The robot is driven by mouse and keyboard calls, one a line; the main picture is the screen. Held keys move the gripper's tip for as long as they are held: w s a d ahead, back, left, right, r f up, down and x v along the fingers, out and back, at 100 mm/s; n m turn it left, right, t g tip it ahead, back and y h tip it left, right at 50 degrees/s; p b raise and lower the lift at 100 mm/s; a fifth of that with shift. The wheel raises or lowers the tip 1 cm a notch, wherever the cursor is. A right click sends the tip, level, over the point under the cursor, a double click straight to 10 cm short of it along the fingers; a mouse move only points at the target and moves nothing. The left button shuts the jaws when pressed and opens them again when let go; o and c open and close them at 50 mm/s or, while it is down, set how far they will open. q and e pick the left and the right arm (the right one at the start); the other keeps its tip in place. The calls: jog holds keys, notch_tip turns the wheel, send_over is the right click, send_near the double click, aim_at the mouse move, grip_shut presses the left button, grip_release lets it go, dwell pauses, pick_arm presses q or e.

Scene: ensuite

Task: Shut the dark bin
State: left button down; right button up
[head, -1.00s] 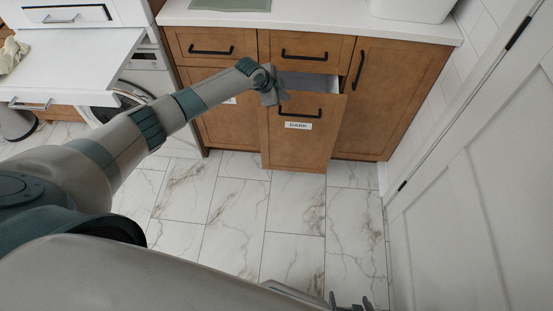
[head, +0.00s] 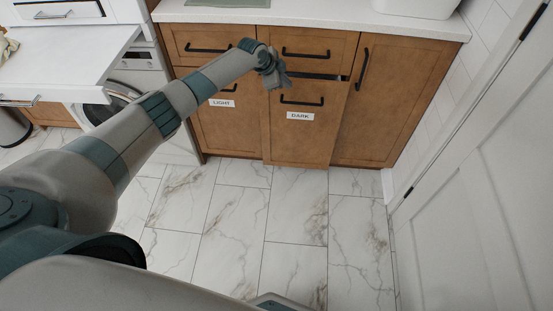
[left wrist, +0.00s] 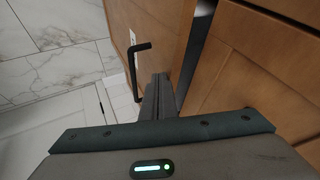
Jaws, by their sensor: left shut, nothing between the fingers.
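The dark bin (head: 298,137) is a wooden pull-out front with a black bar handle and a white label reading DARK. It stands slightly proud of the cabinet, with a narrow dark gap along its top edge. My left gripper (head: 280,78) is shut and empty at the upper left of this front, near its top edge. In the left wrist view, the gripper fingers (left wrist: 160,95) are together beside the bin front (left wrist: 155,35) and its black handle (left wrist: 135,65); whether they touch it is unclear. My right gripper is not in view.
The LIGHT bin front (head: 222,128) is flush to the left. Drawers sit above, and a cabinet door (head: 385,105) is to the right. A white door (head: 480,190) stands at the far right. The marble floor (head: 290,215) in front is clear.

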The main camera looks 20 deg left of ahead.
pick_arm(q)
jog(key=shift+w, duration=0.2)
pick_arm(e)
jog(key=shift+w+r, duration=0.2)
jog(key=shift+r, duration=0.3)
pick_arm(q)
jog(key=shift+s, duration=0.1)
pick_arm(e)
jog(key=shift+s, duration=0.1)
